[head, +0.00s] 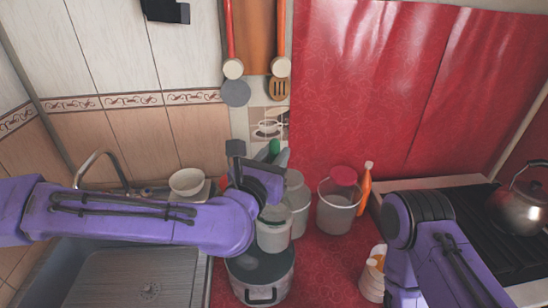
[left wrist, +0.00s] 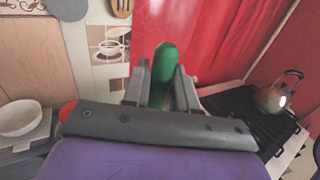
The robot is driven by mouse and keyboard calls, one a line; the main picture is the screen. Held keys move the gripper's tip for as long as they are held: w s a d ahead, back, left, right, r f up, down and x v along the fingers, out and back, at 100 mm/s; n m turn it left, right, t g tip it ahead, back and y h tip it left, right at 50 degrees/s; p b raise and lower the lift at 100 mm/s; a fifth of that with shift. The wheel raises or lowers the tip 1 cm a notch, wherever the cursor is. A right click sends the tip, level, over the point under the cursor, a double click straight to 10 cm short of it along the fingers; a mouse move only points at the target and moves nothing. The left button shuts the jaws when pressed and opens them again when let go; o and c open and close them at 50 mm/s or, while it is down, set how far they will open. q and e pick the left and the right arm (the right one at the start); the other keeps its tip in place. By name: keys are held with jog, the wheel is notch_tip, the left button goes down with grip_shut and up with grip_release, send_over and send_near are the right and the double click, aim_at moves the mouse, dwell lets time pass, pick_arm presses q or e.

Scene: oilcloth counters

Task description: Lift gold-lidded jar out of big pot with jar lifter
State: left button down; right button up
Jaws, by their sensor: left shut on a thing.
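My left gripper (head: 270,162) is shut on the green handle of the jar lifter (left wrist: 163,75). The green handle tip also shows in the head view (head: 274,147); the lifter's lower end is hidden behind my gripper and arm. A pale, see-through jar (head: 273,235) shows just below my left wrist, over the back of the big pot (head: 262,288). Its lid is hidden, so I cannot see its colour or whether the lifter grips it. The big pot is grey with a dark handle and stands on the red oilcloth. My right gripper is out of view.
Pale containers (head: 299,196) stand behind the jar. A clear bucket with a red top (head: 337,210) and an orange bottle (head: 365,188) stand to the right. A sink (head: 135,278) is at left, a kettle (head: 518,208) on the hob at right.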

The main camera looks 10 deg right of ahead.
pick_arm(q)
jog(key=s+d+b, duration=0.3)
jog(key=s+d, duration=0.7)
jog(key=d, duration=0.2)
jog(key=shift+s, duration=0.35)
dwell(1.1)
jog(key=shift+a, duration=0.1)
jog(key=shift+b, duration=0.35)
